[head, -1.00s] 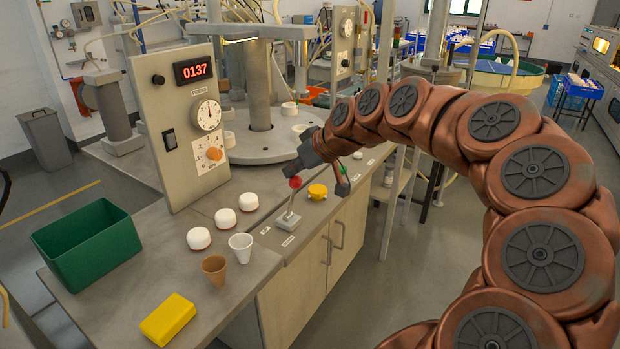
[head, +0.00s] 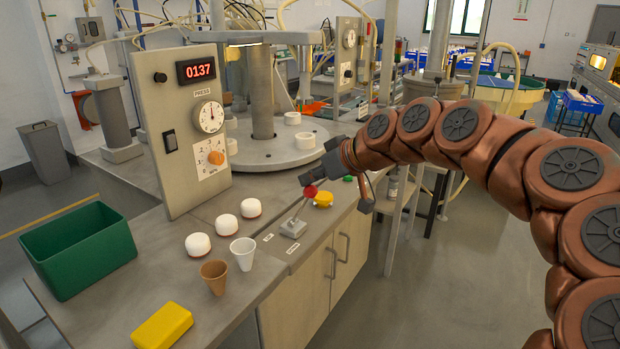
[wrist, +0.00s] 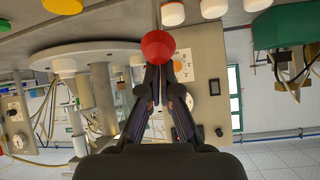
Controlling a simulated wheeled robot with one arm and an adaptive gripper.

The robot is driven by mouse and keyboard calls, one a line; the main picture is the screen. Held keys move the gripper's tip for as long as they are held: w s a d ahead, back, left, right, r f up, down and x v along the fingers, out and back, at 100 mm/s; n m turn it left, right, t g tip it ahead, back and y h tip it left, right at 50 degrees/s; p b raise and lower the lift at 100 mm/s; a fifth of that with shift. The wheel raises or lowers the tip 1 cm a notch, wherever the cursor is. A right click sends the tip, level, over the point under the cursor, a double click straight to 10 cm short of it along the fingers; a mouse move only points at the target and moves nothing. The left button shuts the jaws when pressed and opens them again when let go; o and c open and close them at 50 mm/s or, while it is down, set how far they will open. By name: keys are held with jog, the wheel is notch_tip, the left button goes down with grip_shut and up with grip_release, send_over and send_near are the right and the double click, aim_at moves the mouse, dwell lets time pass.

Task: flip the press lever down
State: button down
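The press lever (head: 300,211) is a thin rod with a red ball knob (head: 310,191) on a small grey base (head: 293,228) at the bench's right edge. It leans to the right in the head view, knob up. My gripper (head: 308,180) is right at the knob, just above it. In the wrist view the red knob (wrist: 158,46) lies at the tips of my fingers (wrist: 162,70). The fingers are close together and the knob, wider than the gap, sits beyond them. Contact looks likely but the exact touching point is hidden.
A grey press panel (head: 180,130) with a dial and display stands behind. White-topped pieces (head: 226,224), a white cup (head: 243,253), a brown cup (head: 214,276), a yellow block (head: 162,327) and a green bin (head: 78,248) are left of the lever.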

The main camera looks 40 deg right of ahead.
jog(key=shift+s+d+f, duration=0.1)
jog(key=shift+s+f, duration=0.05)
jog(key=shift+f, duration=0.15)
jog(key=w+r+p, duration=0.2)
jog(key=w+r, duration=0.1)
jog(key=v, duration=0.9)
jog(key=shift+s+b, duration=0.45)
